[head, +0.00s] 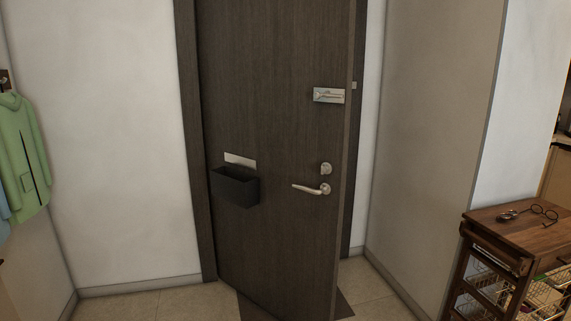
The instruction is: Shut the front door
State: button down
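The front door (270,120) is dark brown wood and stands ajar, swung into the room on its left side. Its right edge is apart from the dark door frame (192,150), and a strip of white wall shows past that edge. A silver lever handle (311,188) sits on the door's right side, with a round lock (326,168) just above it. A metal latch plate (329,95) is higher up. A black mail basket (235,186) hangs on the door below a pale mail slot (240,160). My gripper is not in view.
A wooden cart (520,228) with wire baskets stands at the lower right, with glasses (545,212) on top. A green jacket (24,155) hangs at the left wall. A dark mat (343,306) shows under the door. Tiled floor (130,306) in front is clear.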

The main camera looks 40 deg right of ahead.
aim_at(262, 63)
jog(key=u, duration=0.2)
jog(key=i, duration=1.3)
jog(key=u, duration=0.1)
